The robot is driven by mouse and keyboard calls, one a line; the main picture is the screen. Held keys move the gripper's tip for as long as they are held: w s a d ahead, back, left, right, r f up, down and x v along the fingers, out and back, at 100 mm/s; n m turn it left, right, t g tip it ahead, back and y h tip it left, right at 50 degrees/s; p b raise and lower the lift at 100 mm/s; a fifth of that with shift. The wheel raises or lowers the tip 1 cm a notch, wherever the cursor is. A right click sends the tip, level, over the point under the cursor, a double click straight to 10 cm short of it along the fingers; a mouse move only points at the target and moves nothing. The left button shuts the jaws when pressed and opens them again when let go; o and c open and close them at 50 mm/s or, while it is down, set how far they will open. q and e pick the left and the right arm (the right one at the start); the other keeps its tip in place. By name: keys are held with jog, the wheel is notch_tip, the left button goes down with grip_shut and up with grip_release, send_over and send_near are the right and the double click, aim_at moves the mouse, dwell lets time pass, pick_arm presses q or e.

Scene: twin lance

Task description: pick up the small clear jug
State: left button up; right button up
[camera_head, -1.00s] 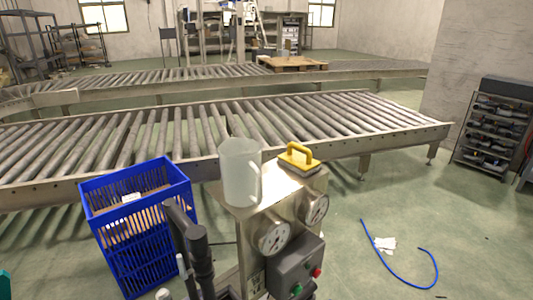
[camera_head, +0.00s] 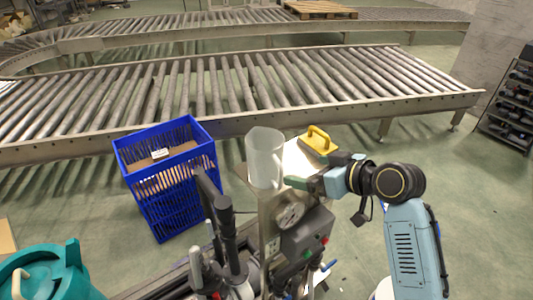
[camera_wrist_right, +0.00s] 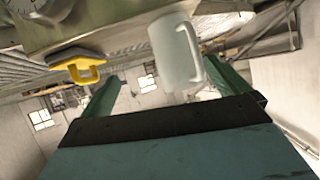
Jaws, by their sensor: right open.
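The small clear jug (camera_head: 264,158) stands upright on the metal top of a gauge stand in the head view. It looks pale and translucent. My right gripper (camera_head: 318,171) is open and empty, just right of the jug and over the stand's top. In the right wrist view the jug (camera_wrist_right: 172,55) shows ahead, between the lines of the two spread fingers (camera_wrist_right: 165,85), closer to the right one. Its handle is on its right side there. I see no contact between fingers and jug. My left gripper is not in view.
A yellow-handled tool (camera_head: 318,141) sits on the stand behind the gripper; it also shows in the wrist view (camera_wrist_right: 80,66). A blue crate (camera_head: 168,175) stands left of the stand. A roller conveyor (camera_head: 240,92) runs behind. A teal container (camera_head: 45,275) is at lower left.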

notch_tip(320, 180, up, 8)
jog(key=s+a+n+y, duration=0.1)
jog(key=a+n+y, duration=0.1)
jog(key=p, duration=0.1)
send_near(253, 141)
jog(key=shift+p+x, duration=0.35)
jog(key=shift+x, duration=2.05)
